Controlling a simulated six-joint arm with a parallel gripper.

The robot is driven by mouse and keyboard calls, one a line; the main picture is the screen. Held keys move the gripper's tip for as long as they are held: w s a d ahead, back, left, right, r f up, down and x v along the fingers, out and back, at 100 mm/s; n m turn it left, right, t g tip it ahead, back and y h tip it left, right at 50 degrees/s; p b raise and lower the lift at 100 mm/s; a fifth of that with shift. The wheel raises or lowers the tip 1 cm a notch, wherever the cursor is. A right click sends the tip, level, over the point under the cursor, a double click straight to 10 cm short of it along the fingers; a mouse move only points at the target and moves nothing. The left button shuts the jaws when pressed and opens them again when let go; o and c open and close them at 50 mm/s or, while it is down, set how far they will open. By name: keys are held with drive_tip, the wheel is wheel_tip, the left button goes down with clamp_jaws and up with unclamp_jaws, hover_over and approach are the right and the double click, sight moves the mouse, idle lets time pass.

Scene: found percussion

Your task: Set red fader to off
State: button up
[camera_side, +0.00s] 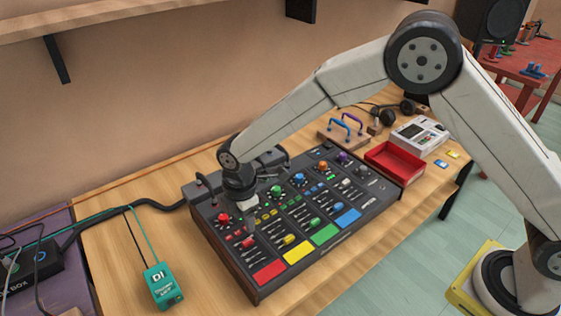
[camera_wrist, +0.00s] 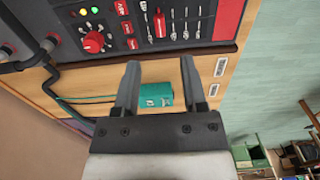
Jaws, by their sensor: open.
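The mixing console (camera_side: 330,222) lies on the wooden bench. Its red fader cap (camera_side: 247,243) is in the leftmost channel, close to my gripper (camera_side: 250,222). In the wrist view, the red fader cap (camera_wrist: 159,25) sits on its slot beyond the gap between my fingertips. My gripper (camera_wrist: 159,66) is open and empty, with its two fingers apart. In the side view the fingers are small and partly merge with the console, so contact cannot be told.
A red knob (camera_side: 223,218) and a red pad (camera_side: 269,271) share the channel. Coloured knobs and faders stand to the right. A teal DI box (camera_side: 163,286) lies left of the console with cables. A red tray (camera_side: 396,161) stands at the right.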

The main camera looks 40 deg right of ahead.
sight(247, 241)
drive_tip(key=shift+f, duration=3.8)
drive_tip(key=shift+c, duration=0.2)
clamp_jaws()
